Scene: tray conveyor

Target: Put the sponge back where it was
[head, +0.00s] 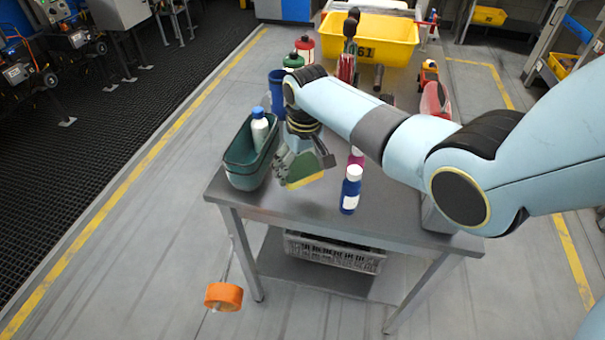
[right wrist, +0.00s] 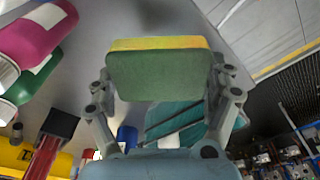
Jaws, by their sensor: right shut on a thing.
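The sponge is a block with a green face and a yellow layer; it shows in the head view (head: 306,180) and large in the right wrist view (right wrist: 158,76). My right gripper (head: 303,166) is shut on it, with one finger on each side in the right wrist view (right wrist: 163,88). It holds the sponge over the grey table (head: 270,205), just right of a teal bin (head: 243,178). I cannot tell whether the sponge touches the tabletop. My left gripper is not in view.
A white bottle with a blue cap (head: 260,128) stands in the teal bin. A blue bottle (head: 350,193) stands right of the sponge, a magenta one behind it. A yellow crate (head: 390,42) is at the back. The table's front left is clear.

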